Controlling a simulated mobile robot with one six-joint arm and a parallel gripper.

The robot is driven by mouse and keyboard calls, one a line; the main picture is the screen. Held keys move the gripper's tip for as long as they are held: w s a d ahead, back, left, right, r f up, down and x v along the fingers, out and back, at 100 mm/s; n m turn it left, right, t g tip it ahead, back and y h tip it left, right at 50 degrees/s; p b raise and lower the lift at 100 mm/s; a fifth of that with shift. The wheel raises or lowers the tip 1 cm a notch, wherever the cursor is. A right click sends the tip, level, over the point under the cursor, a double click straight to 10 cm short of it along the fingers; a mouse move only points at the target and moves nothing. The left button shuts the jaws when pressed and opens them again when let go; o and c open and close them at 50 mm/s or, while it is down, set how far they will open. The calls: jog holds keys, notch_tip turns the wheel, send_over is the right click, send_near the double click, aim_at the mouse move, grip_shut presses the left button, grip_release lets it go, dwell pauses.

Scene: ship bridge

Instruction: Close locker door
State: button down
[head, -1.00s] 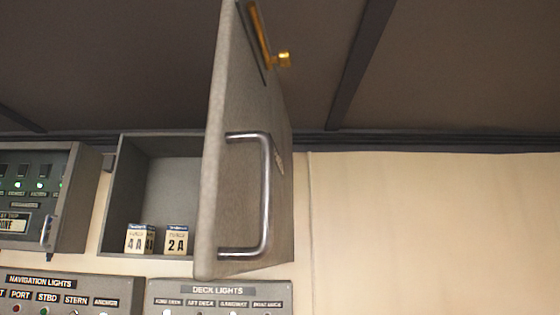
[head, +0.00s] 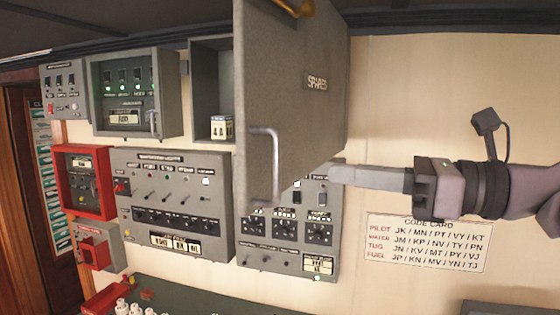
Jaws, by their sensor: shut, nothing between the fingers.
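The grey locker door (head: 292,110) marked SPARES stands swung open, out from the wall, with a metal bar handle (head: 268,165) on its face. The locker (head: 212,75) shows partly to the left of the door, with small labelled boxes (head: 221,127) inside. The door hides the rest of the locker. My gripper (head: 340,174) comes in from the right, shut and empty, its fingers pointing left. Its tips are at the door's lower right edge in the picture; I cannot tell whether they touch it.
Grey switch panels (head: 172,205) sit below and left of the locker, with a green-lit cabinet (head: 135,92) and a red box (head: 84,182) further left. A code card (head: 427,242) is on the wall below my gripper. Bare wall (head: 455,90) lies above right.

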jog(key=p+x, duration=0.1)
jog(key=x, duration=0.6)
jog(key=shift+a, duration=0.2)
